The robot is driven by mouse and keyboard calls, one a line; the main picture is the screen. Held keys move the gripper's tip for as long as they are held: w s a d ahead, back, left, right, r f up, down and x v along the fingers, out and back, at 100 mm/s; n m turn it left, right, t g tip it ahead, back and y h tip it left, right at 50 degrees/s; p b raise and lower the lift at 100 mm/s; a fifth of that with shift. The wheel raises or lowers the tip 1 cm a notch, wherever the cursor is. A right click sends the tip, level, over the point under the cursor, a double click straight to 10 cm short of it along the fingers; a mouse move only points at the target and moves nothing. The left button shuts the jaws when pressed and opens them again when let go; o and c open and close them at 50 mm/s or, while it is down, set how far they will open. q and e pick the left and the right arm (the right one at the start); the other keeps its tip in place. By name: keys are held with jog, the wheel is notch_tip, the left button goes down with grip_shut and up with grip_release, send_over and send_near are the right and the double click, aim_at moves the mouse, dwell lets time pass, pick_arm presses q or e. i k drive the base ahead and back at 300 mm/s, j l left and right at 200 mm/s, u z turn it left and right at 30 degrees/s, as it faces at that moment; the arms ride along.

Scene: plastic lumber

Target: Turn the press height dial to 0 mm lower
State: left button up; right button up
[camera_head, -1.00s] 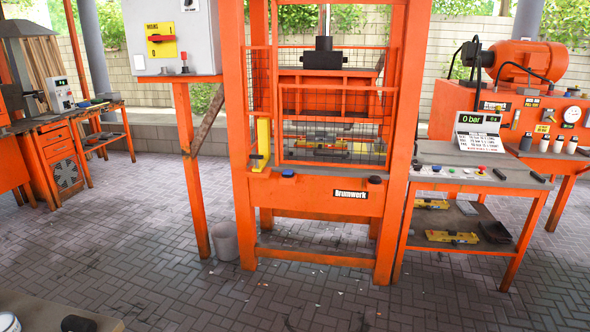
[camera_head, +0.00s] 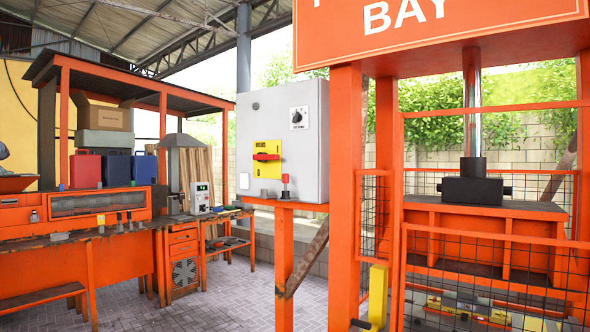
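A grey electrical cabinet (camera_head: 262,105) stands on an orange stand left of the orange press frame (camera_head: 347,180). A small black dial (camera_head: 298,116) sits on a white plate at the cabinet's upper right; its markings are too small to read, and I cannot tell whether it is the press height dial. Below it is a red rotary switch (camera_head: 266,157) on a yellow plate, its handle about horizontal. The press has a black ram block (camera_head: 476,187) on a shiny rod. Neither of my grippers shows.
A red pushbutton (camera_head: 285,180) stands on the ledge under the cabinet. An orange workbench (camera_head: 110,240) with coloured canisters and a white control box (camera_head: 200,197) is at the left. Paved floor (camera_head: 235,300) between bench and press is clear.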

aim_at(297, 117)
jog(key=i+l+u, duration=0.1)
jog(key=l, duration=0.25)
jog(key=i+l+u, duration=0.1)
jog(key=l, duration=0.25)
jog(key=i+l+u, duration=0.1)
jog(key=l, duration=0.25)
jog(key=i+j, duration=0.2)
jog(key=i, duration=0.2)
jog(key=l+z, duration=0.05)
